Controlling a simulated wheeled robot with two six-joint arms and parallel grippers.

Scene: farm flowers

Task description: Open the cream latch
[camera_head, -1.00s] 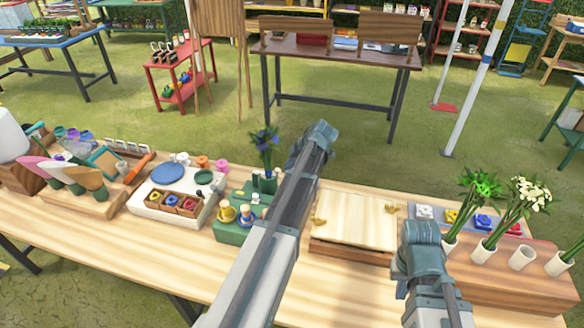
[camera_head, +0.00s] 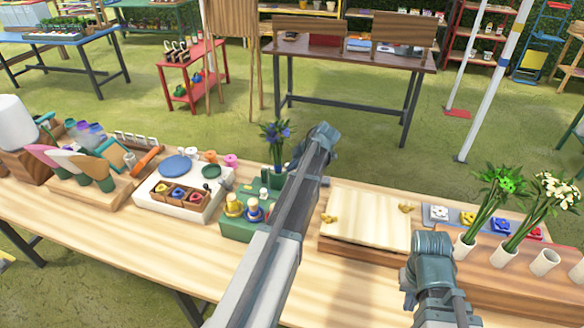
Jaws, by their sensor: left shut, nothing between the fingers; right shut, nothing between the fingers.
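The only cream board I see is a flat pale wooden panel (camera_head: 370,220) with a brass knob (camera_head: 328,218) at its left and another brass knob (camera_head: 406,208) at its right. It rests on a low wooden base on the table. I cannot tell whether either knob is the cream latch. A white piece (camera_head: 439,213) sits in a grey tray to its right. My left arm's end, with the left gripper (camera_head: 322,138), is beyond the panel's left side, shut. My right gripper (camera_head: 408,285) is low at the panel's front right, shut. Finger detail is unclear on both.
A green box (camera_head: 237,231) with bottles stands left of my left arm. A white stand (camera_head: 160,198) and a wooden tool block lie further left. Vases with flowers (camera_head: 503,252) stand at the right. The front strip of the table (camera_head: 340,285) is clear.

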